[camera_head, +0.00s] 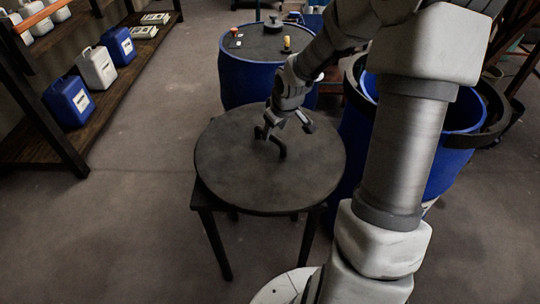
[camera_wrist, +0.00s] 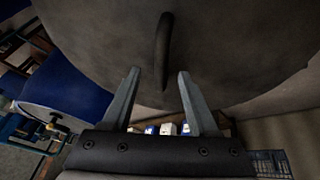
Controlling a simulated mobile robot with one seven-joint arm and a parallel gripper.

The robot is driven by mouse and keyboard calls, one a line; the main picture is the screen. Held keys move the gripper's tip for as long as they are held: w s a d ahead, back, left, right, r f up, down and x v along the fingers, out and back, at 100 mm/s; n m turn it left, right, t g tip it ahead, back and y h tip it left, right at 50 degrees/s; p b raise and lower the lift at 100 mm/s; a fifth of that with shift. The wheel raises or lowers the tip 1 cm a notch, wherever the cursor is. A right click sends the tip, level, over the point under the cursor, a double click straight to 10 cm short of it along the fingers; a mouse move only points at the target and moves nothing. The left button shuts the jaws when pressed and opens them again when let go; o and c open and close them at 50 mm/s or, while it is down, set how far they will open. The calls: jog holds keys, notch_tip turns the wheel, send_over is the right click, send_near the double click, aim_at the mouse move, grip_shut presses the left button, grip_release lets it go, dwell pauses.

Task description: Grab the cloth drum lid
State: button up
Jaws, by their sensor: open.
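The cloth drum lid (camera_head: 235,170) is a large, round, dark grey disc lying flat on a small dark table (camera_head: 216,238). Its dark arched handle (camera_head: 281,149) stands up near the middle. My gripper (camera_head: 285,127) is open and empty, above the lid and close to the handle. In the wrist view the lid (camera_wrist: 100,38) fills the top, and the handle (camera_wrist: 162,50) shows just beyond and between the two fingertips (camera_wrist: 158,73). I cannot tell whether a finger touches the handle.
A closed blue drum (camera_head: 240,85) with small items on its top stands behind the table. An open blue vat (camera_head: 447,165) stands at the right, partly behind my arm. A shelf with jugs (camera_head: 70,101) is at the left. Floor at the left front is clear.

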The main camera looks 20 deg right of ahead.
aim_at(270, 145)
jog(key=b+x, duration=0.1)
jog(key=x, duration=0.2)
jog(key=b+x, duration=0.2)
jog(key=shift+w+a+f, duration=0.2)
jog(key=shift+w+f, duration=0.05)
jog(key=shift+f, duration=0.05)
jog(key=shift+r, duration=0.1)
grip_shut()
dwell(0.9)
